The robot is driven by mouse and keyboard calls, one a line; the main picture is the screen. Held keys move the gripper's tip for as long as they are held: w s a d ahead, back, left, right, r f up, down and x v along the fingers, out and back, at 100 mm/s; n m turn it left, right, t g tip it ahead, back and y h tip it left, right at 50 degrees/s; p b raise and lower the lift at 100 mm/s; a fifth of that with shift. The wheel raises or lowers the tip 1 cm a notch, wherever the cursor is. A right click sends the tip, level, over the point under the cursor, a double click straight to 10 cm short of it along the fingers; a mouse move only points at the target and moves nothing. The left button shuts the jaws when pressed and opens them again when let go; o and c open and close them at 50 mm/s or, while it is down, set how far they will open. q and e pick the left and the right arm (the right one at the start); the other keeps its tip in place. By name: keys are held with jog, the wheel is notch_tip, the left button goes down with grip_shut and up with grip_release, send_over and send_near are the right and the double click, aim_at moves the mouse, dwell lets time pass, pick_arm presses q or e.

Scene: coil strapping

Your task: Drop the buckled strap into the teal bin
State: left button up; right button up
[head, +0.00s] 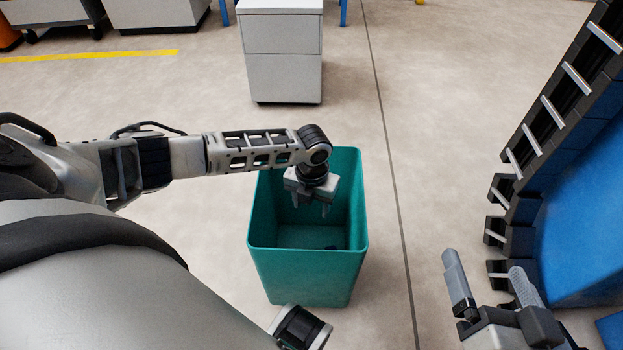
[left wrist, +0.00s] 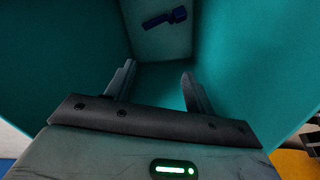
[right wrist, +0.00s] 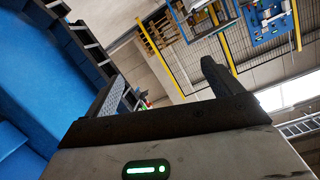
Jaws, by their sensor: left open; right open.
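The teal bin (head: 308,275) stands on the floor in the middle of the head view. My left gripper (head: 310,208) points down inside its mouth, open and empty. In the left wrist view the open fingers (left wrist: 155,88) are apart with nothing between them. A small dark blue strap with a thicker buckle-like end (left wrist: 165,17) lies on the bin's floor, apart from the fingers. In the head view only a small dark bit of it (head: 331,247) shows at the bottom. My right gripper (head: 490,285) is open and empty at the lower right.
A blue structure (head: 585,215) edged with dark blocks and metal bars stands at the right, close to my right gripper. A grey cabinet (head: 283,60) stands behind the bin. The floor between bin and blue structure is clear.

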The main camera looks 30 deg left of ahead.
pick_arm(q)
notch_tip(320, 180, up, 16)
jog(key=p, duration=0.6)
jog(key=shift+w+f, duration=0.15)
jog(key=shift+f, duration=0.1)
pick_arm(e)
jog(key=f+g, duration=0.1)
jog(key=d+f+g+h, duration=0.1)
jog(key=f+h, duration=0.1)
jog(key=shift+s+d+f+g, duration=0.25)
jog(key=shift+d+f+g, duration=0.1)
jog(key=shift+d+g, duration=0.05)
pick_arm(q)
jog(key=shift+a+r, duration=0.1)
pick_arm(e)
jog(key=shift+r, duration=0.1)
